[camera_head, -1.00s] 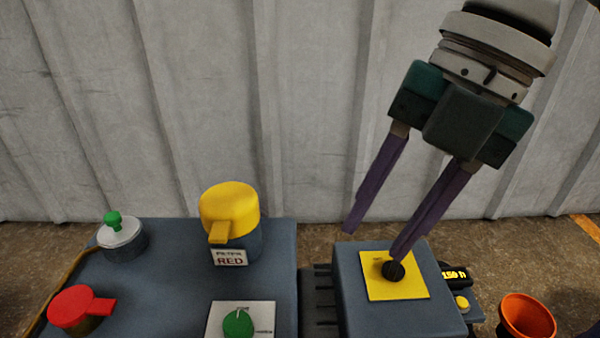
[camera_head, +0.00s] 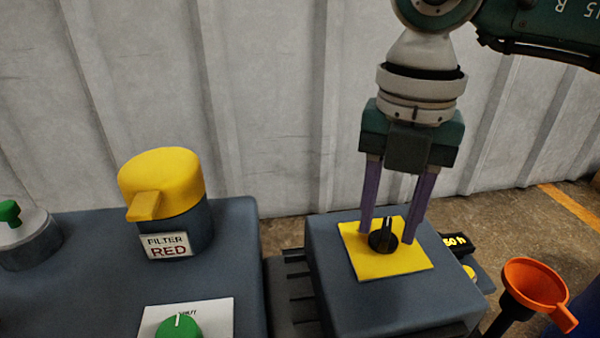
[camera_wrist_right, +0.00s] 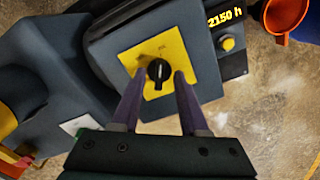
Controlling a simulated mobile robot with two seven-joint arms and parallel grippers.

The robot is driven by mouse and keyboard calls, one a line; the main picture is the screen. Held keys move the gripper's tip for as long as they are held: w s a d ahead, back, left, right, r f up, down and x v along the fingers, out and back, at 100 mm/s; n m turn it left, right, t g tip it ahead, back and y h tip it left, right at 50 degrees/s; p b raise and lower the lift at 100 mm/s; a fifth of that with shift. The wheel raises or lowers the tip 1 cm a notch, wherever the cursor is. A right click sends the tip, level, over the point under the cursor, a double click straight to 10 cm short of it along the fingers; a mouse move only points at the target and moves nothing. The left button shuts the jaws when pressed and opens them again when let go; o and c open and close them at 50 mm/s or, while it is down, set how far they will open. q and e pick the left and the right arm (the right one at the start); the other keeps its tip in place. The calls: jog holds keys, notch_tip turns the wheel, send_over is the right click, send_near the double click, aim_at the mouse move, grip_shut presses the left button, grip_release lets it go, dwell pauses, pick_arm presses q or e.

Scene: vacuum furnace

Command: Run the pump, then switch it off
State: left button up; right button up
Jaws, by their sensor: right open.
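The pump switch is a black round knob (camera_head: 383,236) with a pale pointer line, on a yellow plate (camera_head: 396,263) on top of a blue-grey box (camera_head: 340,290). My right gripper (camera_head: 388,236) points down over it, open, with one purple finger on each side of the knob. In the right wrist view the knob (camera_wrist_right: 158,70) shows just beyond and between the open fingertips (camera_wrist_right: 158,88); I cannot tell whether they touch it. The plate's lettering is too small to read. My left gripper is not in view.
Left of the box stands a larger blue-grey housing (camera_head: 80,270) with a yellow-capped filter (camera_head: 160,185) labelled RED, a green knob (camera_head: 180,326) and a green-topped cap (camera_head: 25,235). An orange funnel (camera_head: 535,285) is at right. An hour display (camera_wrist_right: 225,16) reads 2150 h.

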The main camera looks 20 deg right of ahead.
grip_shut()
dwell(0.4)
